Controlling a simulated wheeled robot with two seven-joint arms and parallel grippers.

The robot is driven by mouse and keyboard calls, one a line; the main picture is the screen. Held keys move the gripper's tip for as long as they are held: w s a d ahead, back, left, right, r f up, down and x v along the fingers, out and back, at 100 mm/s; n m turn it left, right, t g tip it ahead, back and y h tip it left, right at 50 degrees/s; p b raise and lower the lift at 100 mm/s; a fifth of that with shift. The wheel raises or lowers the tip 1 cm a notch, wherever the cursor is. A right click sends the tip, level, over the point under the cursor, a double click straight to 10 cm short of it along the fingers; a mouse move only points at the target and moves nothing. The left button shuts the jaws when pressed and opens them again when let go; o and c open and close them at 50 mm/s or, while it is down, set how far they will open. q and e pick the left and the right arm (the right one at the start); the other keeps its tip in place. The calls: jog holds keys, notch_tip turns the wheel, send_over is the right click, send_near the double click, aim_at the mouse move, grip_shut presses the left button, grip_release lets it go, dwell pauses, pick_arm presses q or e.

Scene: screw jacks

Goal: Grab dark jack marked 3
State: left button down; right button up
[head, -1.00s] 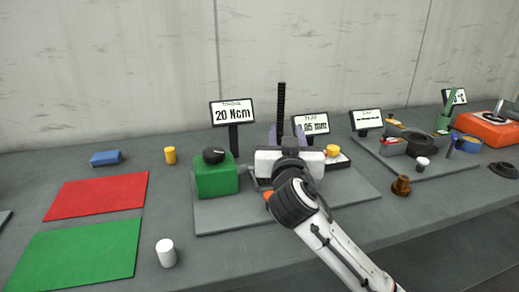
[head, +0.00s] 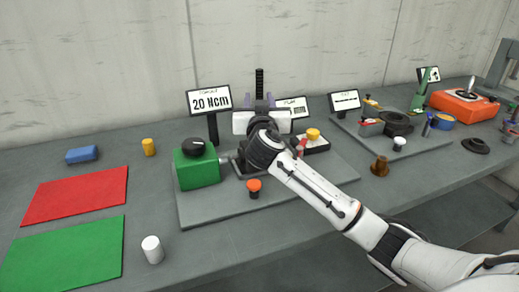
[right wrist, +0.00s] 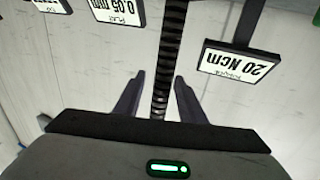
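A dark threaded spindle (head: 259,84) stands upright behind my right gripper in the head view. It also shows in the right wrist view (right wrist: 172,50). No mark 3 is readable, and my wrist hides what is below the spindle. My right gripper (head: 260,102) is open, with its two fingers apart on either side of the spindle in the right wrist view (right wrist: 160,77). A gap shows beside the spindle on both sides, and whether the fingers reach around it I cannot tell. My left gripper is not in view.
A green box (head: 197,170) with a black knob and an orange-topped piece (head: 254,186) stand on the grey plate (head: 215,211) near my wrist. The 20 Ncm sign (head: 209,100) stands close behind. A brass piece (head: 380,166) is to the right.

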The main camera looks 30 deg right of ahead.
jog(key=shift+w, duration=0.1)
jog(key=shift+c, duration=0.5)
grip_shut()
dwell(0.8)
